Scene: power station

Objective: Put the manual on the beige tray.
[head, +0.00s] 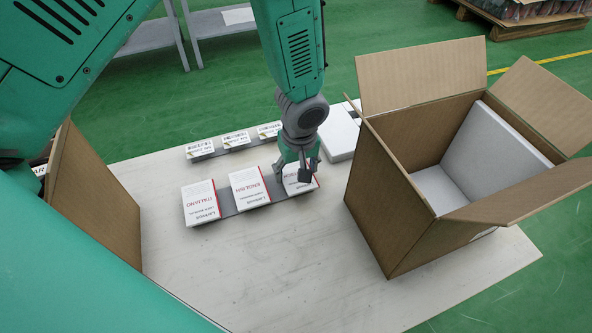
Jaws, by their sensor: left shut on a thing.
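My left gripper (301,172) points down at the right end of the front row of manuals and is shut on the rightmost manual (293,189). That manual is white with a red edge; the fingers cover much of it. Beside it to the left are the ENGLISH manual (248,189) and the ITALIANO manual (200,204), both lying face up on a dark grey strip (228,211). I cannot make out a separate beige tray in this view. My right gripper is not in view.
Several small white boxes (235,140) stand in a row behind the manuals. A white block (339,134) lies behind the gripper. An open cardboard box (385,215) stands right, another cardboard piece (95,205) left. The pale tabletop (260,275) is clear in front.

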